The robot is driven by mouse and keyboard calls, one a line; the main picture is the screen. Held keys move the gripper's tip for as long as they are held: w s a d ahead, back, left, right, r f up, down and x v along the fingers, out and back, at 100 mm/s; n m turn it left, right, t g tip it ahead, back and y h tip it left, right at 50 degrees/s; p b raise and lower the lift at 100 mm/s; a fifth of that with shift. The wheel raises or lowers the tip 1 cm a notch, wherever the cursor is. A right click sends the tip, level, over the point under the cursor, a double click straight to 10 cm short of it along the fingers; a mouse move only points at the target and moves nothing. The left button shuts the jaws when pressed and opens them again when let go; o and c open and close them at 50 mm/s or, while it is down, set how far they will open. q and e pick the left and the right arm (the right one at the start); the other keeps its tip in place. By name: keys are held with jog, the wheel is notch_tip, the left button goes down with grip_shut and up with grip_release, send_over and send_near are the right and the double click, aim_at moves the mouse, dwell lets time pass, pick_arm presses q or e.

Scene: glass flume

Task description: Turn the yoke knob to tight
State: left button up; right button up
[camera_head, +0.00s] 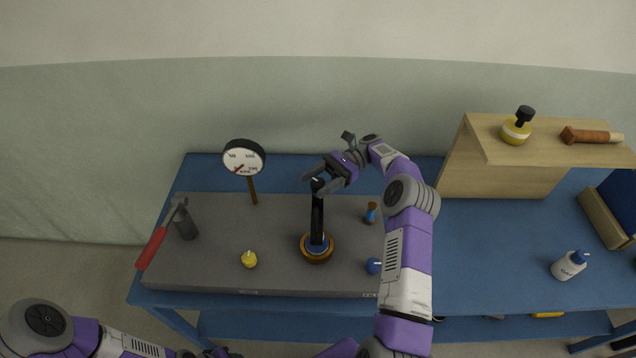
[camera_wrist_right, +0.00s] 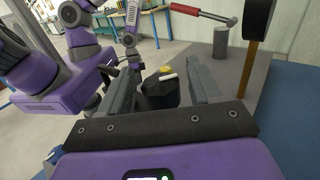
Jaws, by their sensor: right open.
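The yoke knob (camera_head: 318,183) is a black cap on top of a tall black post (camera_head: 317,215), which rises from a round orange-brown base (camera_head: 317,250) on a grey slab. In the right wrist view the black knob (camera_wrist_right: 158,96) has a white pointer bar on top. My right gripper (camera_head: 314,185) is open at the post's top, and the knob shows between its two fingers (camera_wrist_right: 165,92). I cannot tell whether either finger touches it. My left arm is at the lower left, its gripper mostly cut off by the bottom edge. No tight mark is readable.
A dial gauge (camera_head: 243,158) stands behind left on the grey slab (camera_head: 210,265). A red-handled hammer (camera_head: 153,247), grey cylinder (camera_head: 186,225), yellow knob (camera_head: 249,259) and blue knob (camera_head: 373,266) surround the post. A wooden shelf (camera_head: 560,150) and white bottle (camera_head: 568,265) are at right.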

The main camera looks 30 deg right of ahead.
aim_at(318, 181)
notch_tip(318, 181, up, 9)
jog(key=shift+r+p, duration=0.2)
jog(key=shift+p, duration=0.65)
jog(key=shift+f, duration=0.1)
